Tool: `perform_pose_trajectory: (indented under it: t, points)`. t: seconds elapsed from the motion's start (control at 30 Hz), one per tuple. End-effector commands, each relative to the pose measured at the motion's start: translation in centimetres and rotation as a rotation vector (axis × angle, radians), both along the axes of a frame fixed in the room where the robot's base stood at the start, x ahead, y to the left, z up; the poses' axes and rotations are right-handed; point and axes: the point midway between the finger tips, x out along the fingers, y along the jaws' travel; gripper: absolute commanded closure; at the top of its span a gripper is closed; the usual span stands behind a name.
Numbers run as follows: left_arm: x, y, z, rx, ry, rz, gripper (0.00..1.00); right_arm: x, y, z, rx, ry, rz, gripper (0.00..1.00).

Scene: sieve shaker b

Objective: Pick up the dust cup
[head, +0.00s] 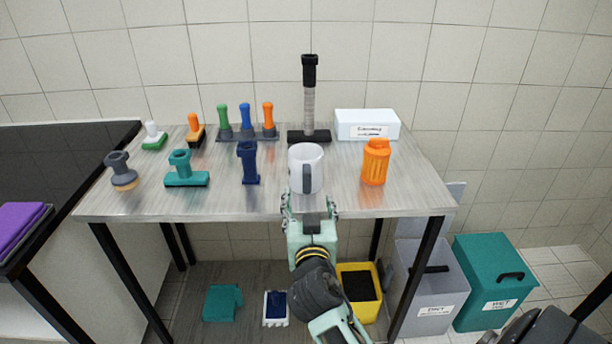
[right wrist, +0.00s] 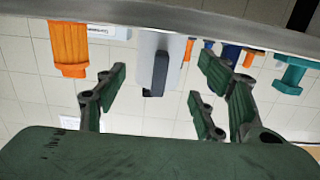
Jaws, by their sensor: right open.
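The dust cup is a white mug (head: 306,168) with a dark grey handle, upright near the front edge of the table, right of its middle. Its handle faces me. My right gripper (head: 311,203) is open just in front of the cup, at the table's front edge. In the right wrist view, which looks upside down, the cup (right wrist: 171,64) shows between and beyond the spread fingers (right wrist: 158,84). Nothing is held, and I cannot tell whether any finger touches the cup. My left gripper is not in view.
On the table (head: 230,203), an orange container (head: 375,163) stands right of the cup and a dark blue tool (head: 249,163) left of it. A black-based stand (head: 309,100) and a white box (head: 367,124) are behind. Bins (head: 490,280) stand at the right.

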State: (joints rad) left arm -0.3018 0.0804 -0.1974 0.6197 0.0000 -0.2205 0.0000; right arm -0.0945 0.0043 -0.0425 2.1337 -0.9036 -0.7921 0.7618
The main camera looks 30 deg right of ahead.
Motion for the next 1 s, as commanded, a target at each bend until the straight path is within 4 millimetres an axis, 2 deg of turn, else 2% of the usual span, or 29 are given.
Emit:
perform_pose_trajectory:
  t: [0.03,0.1,0.23,0.7,1.0]
  points:
    - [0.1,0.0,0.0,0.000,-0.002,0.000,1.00,0.6,0.0,1.0,-0.011,-0.037,0.000,0.37]
    - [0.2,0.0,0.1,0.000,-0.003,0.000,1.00,1.2,-0.1,1.8,-0.021,-0.065,0.001,0.37]
    - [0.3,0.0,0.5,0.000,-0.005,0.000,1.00,2.5,-0.7,2.3,-0.028,-0.079,0.002,0.37]
    - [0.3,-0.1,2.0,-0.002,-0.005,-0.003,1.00,7.3,-3.9,1.2,-0.027,-0.073,0.002,0.37]
    - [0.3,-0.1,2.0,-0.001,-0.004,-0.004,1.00,7.7,-4.2,1.0,-0.024,-0.073,0.003,0.37]
